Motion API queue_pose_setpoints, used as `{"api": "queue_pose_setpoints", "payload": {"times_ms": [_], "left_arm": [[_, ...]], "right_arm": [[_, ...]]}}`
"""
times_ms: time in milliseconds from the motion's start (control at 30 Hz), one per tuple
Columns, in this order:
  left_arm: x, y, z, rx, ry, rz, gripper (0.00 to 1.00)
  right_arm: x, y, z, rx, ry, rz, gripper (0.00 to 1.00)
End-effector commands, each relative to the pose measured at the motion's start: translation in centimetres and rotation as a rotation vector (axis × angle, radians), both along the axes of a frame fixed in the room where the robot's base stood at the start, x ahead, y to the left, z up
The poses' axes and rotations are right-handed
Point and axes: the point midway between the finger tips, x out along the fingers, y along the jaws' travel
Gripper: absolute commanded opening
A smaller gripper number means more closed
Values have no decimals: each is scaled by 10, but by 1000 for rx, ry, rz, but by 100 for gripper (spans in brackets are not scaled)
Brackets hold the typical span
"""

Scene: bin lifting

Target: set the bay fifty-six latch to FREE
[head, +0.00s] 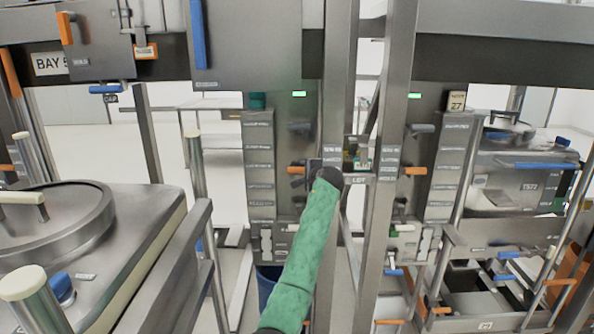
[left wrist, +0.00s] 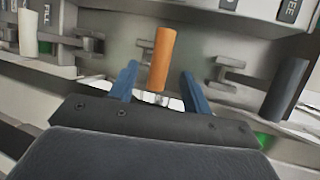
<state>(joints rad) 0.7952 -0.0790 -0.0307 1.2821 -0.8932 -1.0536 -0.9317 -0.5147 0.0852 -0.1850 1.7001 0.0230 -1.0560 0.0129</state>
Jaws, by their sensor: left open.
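In the left wrist view, an orange handle (left wrist: 161,58) stands between the two blue fingers of my left gripper (left wrist: 160,78). The fingers are apart, on either side of it; I cannot tell whether either touches it. A small plate reading FREE (left wrist: 290,10) is at the upper right, and one reading FULL (left wrist: 45,16) is at the upper left. In the head view, the dark end of my left gripper (head: 329,177) is at the middle post; its fingers are hidden. I cannot read a bay fifty-six mark there. My right gripper is not in view.
A dark handle (left wrist: 287,88) and a pale handle (left wrist: 27,32) flank the orange one. In the head view, steel posts (head: 385,190) stand close to my arm. A partly covered BAY 5 sign (head: 50,63) is upper left. A lidded steel vessel (head: 60,225) fills the lower left.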

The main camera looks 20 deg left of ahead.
Motion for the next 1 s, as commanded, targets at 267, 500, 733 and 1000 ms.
{"api": "queue_pose_setpoints", "payload": {"times_ms": [267, 500, 733, 1000], "left_arm": [[26, 23, -6, 2, 3, 2, 49], [47, 39, -15, -1, 2, 1, 49], [54, 45, -20, 0, 2, 1, 49], [54, 46, -21, -1, 2, 0, 43]], "right_arm": [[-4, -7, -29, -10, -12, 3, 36], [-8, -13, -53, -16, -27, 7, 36], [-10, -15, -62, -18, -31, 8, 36], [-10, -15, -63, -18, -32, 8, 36]]}}
